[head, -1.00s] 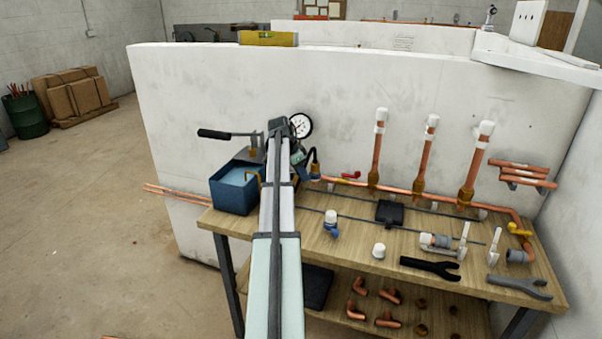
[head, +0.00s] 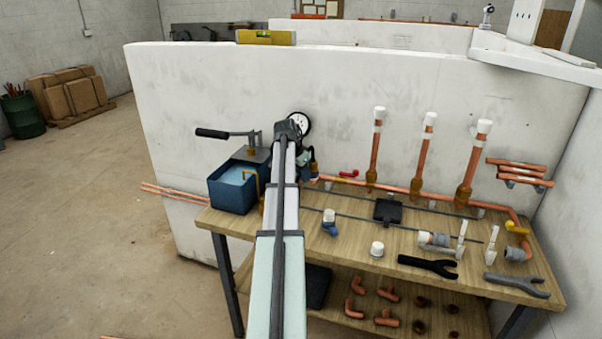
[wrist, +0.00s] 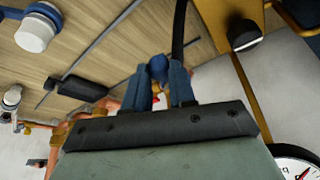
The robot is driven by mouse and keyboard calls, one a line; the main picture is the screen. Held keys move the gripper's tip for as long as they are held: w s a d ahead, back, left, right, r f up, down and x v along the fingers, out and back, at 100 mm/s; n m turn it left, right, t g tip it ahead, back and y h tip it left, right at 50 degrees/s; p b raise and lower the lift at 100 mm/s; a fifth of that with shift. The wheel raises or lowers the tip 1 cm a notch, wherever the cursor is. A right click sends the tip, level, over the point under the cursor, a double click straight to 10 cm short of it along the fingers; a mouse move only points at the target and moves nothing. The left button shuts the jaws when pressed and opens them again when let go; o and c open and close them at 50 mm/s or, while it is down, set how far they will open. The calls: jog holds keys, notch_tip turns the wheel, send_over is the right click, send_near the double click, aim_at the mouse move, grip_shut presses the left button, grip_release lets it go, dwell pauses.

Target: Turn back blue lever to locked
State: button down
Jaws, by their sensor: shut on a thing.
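The blue lever (wrist: 158,67) shows in the wrist view as a rounded blue end between my fingers. My gripper (wrist: 160,84) has two blue-grey fingers closed on it from both sides. In the head view my own arm covers most of this place, beside the blue water tank (head: 232,197) and left of the copper pipe (head: 400,187). The lever's angle and its valve body are hidden, so I cannot tell its position.
A pressure gauge (head: 299,124) is by the wall, close to my wrist. The tank has a black pump handle (head: 212,133). A red lever (head: 348,174) and a yellow lever (head: 516,227) sit along the pipe. Fittings and wrenches lie on the wooden bench (head: 350,250).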

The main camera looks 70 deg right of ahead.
jog(key=shift+s+d+n+t+h, duration=0.1)
jog(key=shift+s+n+t, duration=0.6)
jog(key=shift+n, duration=0.7)
jog(key=shift+s+d+n+t+h, duration=0.15)
jog(key=shift+s+n+t, duration=0.2)
jog(key=shift+s+n, duration=0.85)
jog(key=shift+s+d+n+t+h, duration=0.1)
jog(key=shift+s+n+t, duration=0.45)
jog(key=shift+n, duration=1.05)
jog(key=shift+s, duration=0.1)
jog(key=c, duration=1)
grip_release()
jog(key=shift+o, duration=0.3)
jog(key=v, duration=1.3)
jog(key=shift+r, duration=0.45)
